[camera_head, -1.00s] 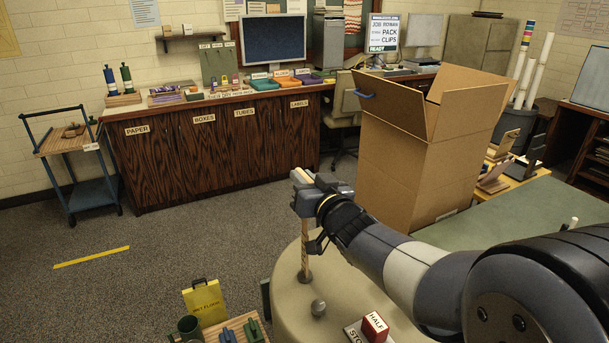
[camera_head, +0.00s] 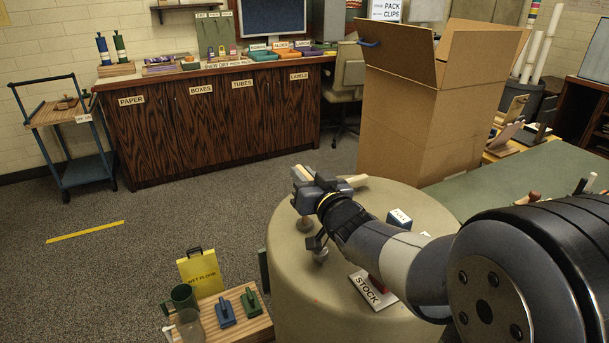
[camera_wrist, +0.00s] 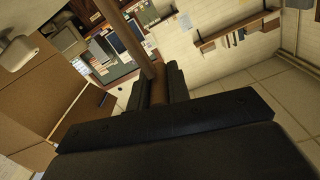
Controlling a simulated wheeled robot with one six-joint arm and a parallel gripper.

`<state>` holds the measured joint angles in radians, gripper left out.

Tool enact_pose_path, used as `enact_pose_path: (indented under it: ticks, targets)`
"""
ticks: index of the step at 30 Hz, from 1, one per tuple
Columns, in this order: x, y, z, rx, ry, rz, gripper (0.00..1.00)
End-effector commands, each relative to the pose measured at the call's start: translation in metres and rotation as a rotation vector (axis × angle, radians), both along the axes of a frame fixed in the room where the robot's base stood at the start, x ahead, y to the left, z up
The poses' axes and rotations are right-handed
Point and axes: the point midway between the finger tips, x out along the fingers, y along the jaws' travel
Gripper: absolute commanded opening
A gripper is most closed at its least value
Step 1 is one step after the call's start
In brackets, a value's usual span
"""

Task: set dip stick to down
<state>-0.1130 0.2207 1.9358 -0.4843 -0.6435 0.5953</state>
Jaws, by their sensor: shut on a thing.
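The dip stick is a pale wooden stick whose top end (camera_head: 303,173) shows just past my gripper (camera_head: 312,187) in the head view. My gripper is shut on it, low over the beige round drum (camera_head: 300,275). Only a short part of the stick shows between my gripper and the drum's top. In the wrist view the stick (camera_wrist: 131,42) runs up and left from between my fingers (camera_wrist: 160,88). The white STOCK label (camera_head: 371,290) lies on the drum's top. How deep the stick sits is hidden.
The left floor is mostly clear.

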Motion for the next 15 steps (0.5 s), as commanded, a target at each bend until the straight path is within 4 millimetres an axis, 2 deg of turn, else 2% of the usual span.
enact_pose_path:
  ticks: [11, 12, 15]
  targets:
    - [-0.0001, 0.0001, -0.0020, -0.002, 0.001, 0.000, 0.00]
    - [-0.0001, 0.0000, -0.0019, -0.002, 0.001, 0.000, 0.19]
    - [0.0000, 0.0001, -0.0018, -0.002, 0.001, 0.000, 0.28]
